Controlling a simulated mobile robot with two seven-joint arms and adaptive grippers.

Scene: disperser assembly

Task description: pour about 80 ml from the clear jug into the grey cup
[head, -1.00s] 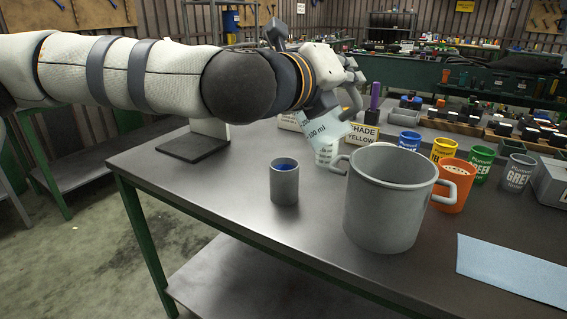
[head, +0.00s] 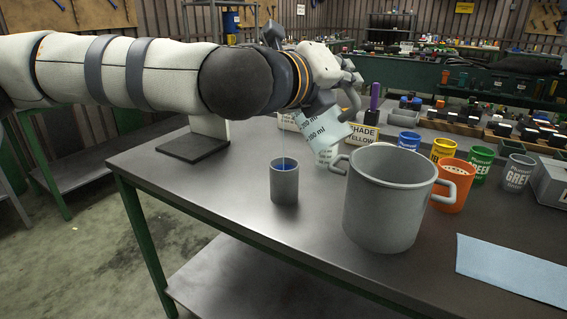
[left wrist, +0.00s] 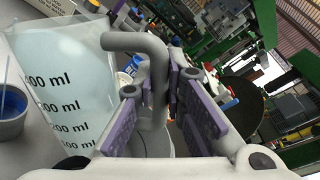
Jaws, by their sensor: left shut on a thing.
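The clear jug (head: 326,130) is tilted in the head view, with black ml marks on its side. It also shows at the left of the left wrist view (left wrist: 68,85). My left gripper (left wrist: 155,105) is shut on the jug's grey handle and holds it above the table. The small grey cup (head: 284,188) stands upright on the table, below and left of the jug, with blue inside. Its rim also shows in the left wrist view (left wrist: 14,128), with a thin blue streak above it. My arm and gripper hide part of the jug in the head view. My right gripper is not in view.
A large grey two-handled pot (head: 385,210) stands right of the small cup. An orange cup (head: 452,190) and a cup labelled GREY (head: 517,173) stand further right. A blue cloth (head: 510,268) lies at the front right.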

